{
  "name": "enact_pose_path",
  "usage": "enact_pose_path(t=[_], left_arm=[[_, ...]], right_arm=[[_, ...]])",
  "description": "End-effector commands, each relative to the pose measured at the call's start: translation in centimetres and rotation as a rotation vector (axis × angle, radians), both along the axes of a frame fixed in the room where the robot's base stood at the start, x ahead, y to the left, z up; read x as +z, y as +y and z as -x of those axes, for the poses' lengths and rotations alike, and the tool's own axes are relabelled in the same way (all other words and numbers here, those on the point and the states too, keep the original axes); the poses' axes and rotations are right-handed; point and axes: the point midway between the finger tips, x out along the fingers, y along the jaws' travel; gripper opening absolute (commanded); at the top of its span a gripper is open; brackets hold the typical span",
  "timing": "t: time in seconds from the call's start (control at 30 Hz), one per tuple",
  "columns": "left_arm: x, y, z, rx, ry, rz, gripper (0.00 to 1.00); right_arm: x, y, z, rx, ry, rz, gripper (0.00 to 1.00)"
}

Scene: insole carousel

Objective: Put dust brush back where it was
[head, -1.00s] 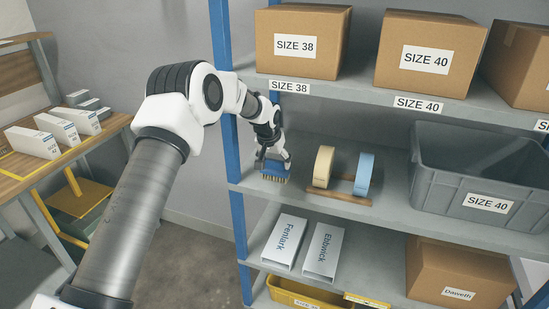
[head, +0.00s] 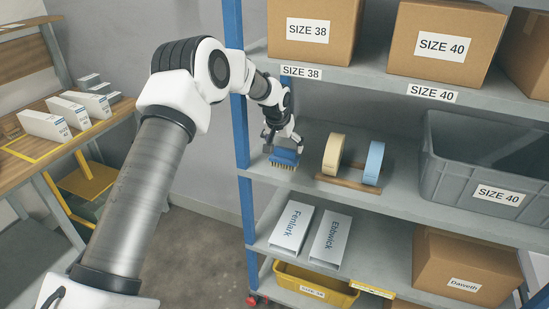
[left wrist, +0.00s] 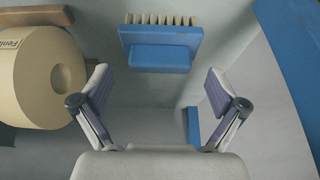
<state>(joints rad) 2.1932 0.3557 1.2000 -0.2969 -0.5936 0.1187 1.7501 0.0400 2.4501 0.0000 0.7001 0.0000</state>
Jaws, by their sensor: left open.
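The dust brush (head: 284,157), with a blue body and pale bristles, rests on the middle shelf (head: 262,171) near its left end, bristles toward the shelf front. In the left wrist view the brush (left wrist: 160,48) lies beyond my fingertips, its blue grip block facing me. My left gripper (head: 282,142) is just above and behind the brush in the head view. In the left wrist view my left gripper (left wrist: 159,88) is open, its fingers spread apart with nothing between them. My right gripper is not in view.
A tape holder with a cream roll (head: 334,154) and a blue roll (head: 374,163) stands right of the brush. A blue shelf post (head: 241,130) is close on the left. A grey crate (head: 475,165) is further right. Boxes fill the shelf above.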

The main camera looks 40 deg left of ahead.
Motion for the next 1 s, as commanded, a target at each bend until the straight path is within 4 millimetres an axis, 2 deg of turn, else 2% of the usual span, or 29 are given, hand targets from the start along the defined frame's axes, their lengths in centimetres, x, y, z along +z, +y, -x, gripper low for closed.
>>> enact_pose_path(t=[0.07,0.1,0.4,0.57,0.67,0.77,0.87,0.9,0.97,1.0], left_arm=[[1.6,-0.2,0.7,0.000,-0.004,0.000,0.97],[1.1,-0.4,1.8,0.000,0.002,0.000,0.97],[0.9,-2.2,9.5,-0.003,-0.002,0.002,0.97],[1.1,-2.8,11.8,-0.001,-0.001,0.002,0.97],[-0.2,-3.8,12.6,-0.019,0.014,0.012,0.97],[-5.3,-7.2,14.1,-0.075,0.066,0.059,0.97],[-13.7,-12.5,18.4,-0.139,0.147,0.136,0.97],[-17.3,-14.6,21.1,-0.157,0.183,0.165,0.97],[-22.2,-17.2,26.0,-0.169,0.233,0.191,0.97],[-24.9,-18.5,29.5,-0.172,0.264,0.194,0.97]], right_arm=[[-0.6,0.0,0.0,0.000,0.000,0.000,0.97],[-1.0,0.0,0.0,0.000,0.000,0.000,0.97],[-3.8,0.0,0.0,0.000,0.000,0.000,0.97],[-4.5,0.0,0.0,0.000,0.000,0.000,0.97],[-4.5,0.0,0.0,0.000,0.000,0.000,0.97],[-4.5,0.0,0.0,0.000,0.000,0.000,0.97],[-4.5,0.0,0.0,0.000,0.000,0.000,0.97],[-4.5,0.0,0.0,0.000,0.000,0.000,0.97],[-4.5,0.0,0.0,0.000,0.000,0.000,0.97],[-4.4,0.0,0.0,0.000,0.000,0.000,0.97]])
